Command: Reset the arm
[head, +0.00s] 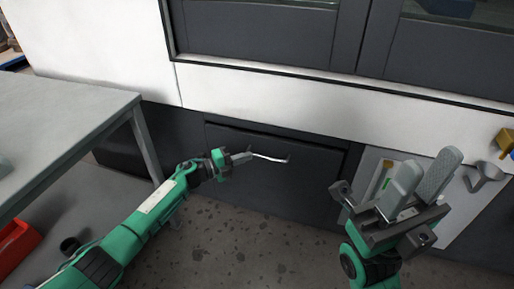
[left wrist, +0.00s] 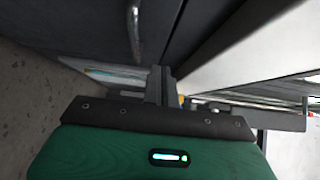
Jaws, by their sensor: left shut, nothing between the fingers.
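My left gripper (head: 246,157) is at the end of the green arm coming in from the left, in front of the dark lower panel (head: 300,185). It is shut and empty; its closed fingers also show in the left wrist view (left wrist: 160,85). A light metal handle (head: 270,157) on the panel lies just beyond its fingertips; I cannot tell whether they touch. The handle shows near the top of the left wrist view (left wrist: 134,35). My right gripper (head: 421,177) is raised at the lower right. Its two grey fingers stand apart with nothing seen between them.
A grey table (head: 70,120) stands at the left, near my left arm. A light panel (head: 450,225) with small fittings is behind my right gripper. The speckled floor (head: 250,235) between the arms is clear.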

